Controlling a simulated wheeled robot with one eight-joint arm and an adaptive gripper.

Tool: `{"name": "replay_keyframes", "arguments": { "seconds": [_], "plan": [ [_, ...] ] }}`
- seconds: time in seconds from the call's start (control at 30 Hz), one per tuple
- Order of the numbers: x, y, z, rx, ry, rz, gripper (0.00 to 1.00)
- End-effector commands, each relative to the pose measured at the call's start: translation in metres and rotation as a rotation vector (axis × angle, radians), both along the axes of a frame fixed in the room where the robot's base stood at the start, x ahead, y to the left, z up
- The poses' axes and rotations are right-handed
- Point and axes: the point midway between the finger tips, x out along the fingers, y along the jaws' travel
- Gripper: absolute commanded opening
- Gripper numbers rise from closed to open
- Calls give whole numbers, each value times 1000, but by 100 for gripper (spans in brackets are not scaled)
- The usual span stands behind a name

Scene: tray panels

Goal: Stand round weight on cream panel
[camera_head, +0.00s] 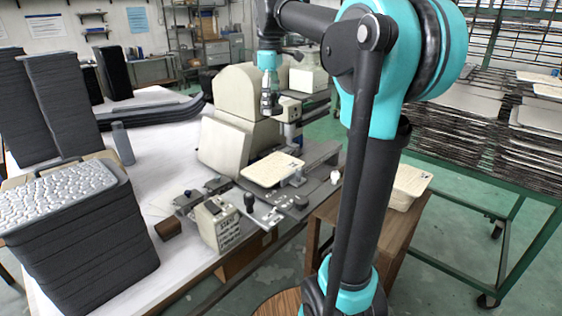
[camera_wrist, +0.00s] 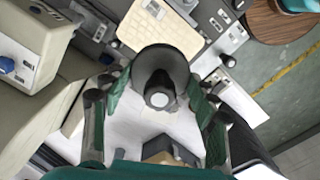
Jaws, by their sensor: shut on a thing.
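The round weight (camera_wrist: 160,68) is dark grey with a small light-topped knob. In the wrist view it sits between the two fingers of my gripper (camera_wrist: 157,100), which is shut on it. In the head view my gripper (camera_head: 269,88) hangs in the air in front of the cream machine, with the weight (camera_head: 270,104) small at its lower end. The cream panel (camera_head: 272,168) lies flat on the machine's bed, below the weight. In the wrist view the panel (camera_wrist: 150,22) shows behind the weight, which hides part of its near edge.
The cream machine (camera_head: 238,112) stands close behind and left of my gripper. A control box (camera_head: 215,224) and knobs stand in front of the panel. Stacked dark trays (camera_head: 85,240) fill the left table. A wooden stand with another cream panel (camera_head: 408,187) is at right.

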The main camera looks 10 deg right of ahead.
Motion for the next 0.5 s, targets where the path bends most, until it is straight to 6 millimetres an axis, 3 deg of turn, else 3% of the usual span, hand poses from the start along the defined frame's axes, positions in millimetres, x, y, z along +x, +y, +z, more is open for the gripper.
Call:
{"name": "replay_keyframes", "arguments": {
  "seconds": [0.5],
  "plan": [
    [0,0,-112,0,0,0,7]
  ]
}}
